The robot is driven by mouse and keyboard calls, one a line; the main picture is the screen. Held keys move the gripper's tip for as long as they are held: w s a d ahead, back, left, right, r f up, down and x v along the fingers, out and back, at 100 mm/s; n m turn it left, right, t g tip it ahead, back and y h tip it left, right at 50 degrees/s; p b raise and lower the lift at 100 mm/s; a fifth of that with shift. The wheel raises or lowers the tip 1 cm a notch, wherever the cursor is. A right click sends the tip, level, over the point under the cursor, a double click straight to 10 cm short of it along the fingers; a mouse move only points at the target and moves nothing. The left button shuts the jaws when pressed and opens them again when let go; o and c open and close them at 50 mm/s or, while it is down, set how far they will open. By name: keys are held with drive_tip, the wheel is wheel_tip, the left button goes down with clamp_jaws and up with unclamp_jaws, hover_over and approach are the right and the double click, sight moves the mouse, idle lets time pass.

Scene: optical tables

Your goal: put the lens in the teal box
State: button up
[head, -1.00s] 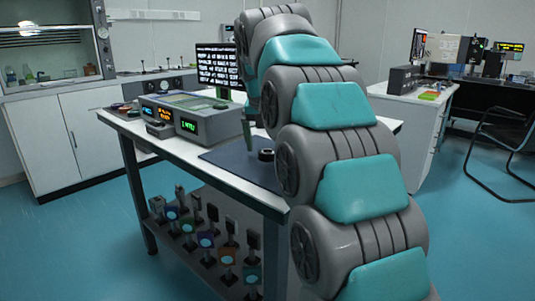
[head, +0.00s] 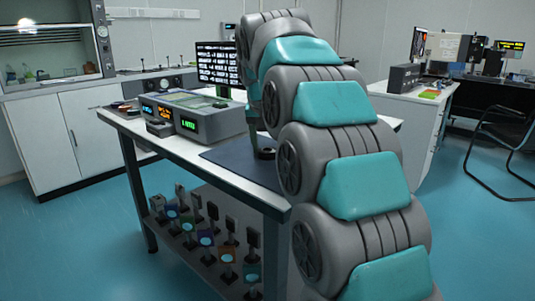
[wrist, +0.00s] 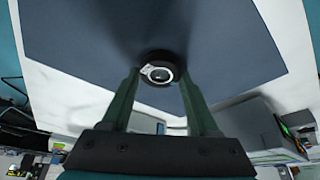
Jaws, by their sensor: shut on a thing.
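The lens (head: 265,154) is a small dark round mount on the dark mat of the table. In the wrist view the lens (wrist: 158,73) shows a bright ring around its glass and lies between the two fingertips. My gripper (head: 258,145) is down at the lens and shut on it; in the wrist view my gripper (wrist: 160,82) has one finger on each side. The lens still appears to be at the mat. I see no teal box in these views; my arm hides part of the table.
The dark mat (head: 225,153) covers part of the white tabletop. A grey instrument (head: 205,122) with lit displays stands left of the mat, with a monitor (head: 220,65) behind. Several mounted optics stand on the lower shelf (head: 180,236). A second table (head: 425,105) is at right.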

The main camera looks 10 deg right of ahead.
clamp_jaws()
drive_tip(key=shift+r, duration=0.1)
